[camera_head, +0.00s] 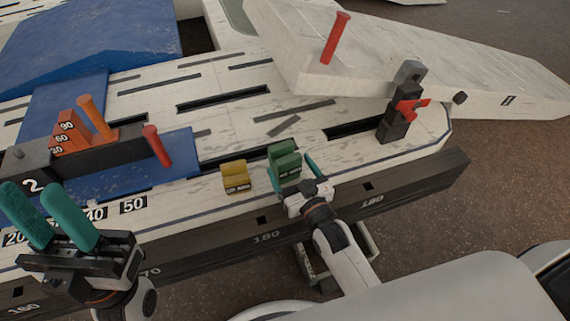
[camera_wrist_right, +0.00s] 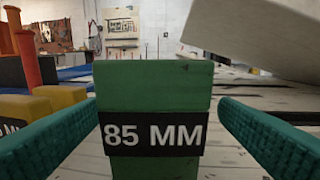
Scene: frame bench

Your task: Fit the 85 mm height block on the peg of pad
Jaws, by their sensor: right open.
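The 85 mm height block (camera_head: 285,159) is green and stands on the slotted bench top. Its "85 MM" label fills the middle of the right wrist view (camera_wrist_right: 153,136). My right gripper (camera_head: 281,172) is open, with one teal finger on each side of the block; gaps show between fingers and block in the wrist view. My left gripper (camera_head: 38,205) is open and empty at the lower left. I cannot tell which part is the pad with the peg; a dark stand with a red clamp (camera_head: 405,106) is at the right of the bench.
A yellow block (camera_head: 236,177) stands just left of the green one. A large pale panel (camera_head: 420,60) overhangs the back right. The bench front edge (camera_head: 250,235) is near my arms.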

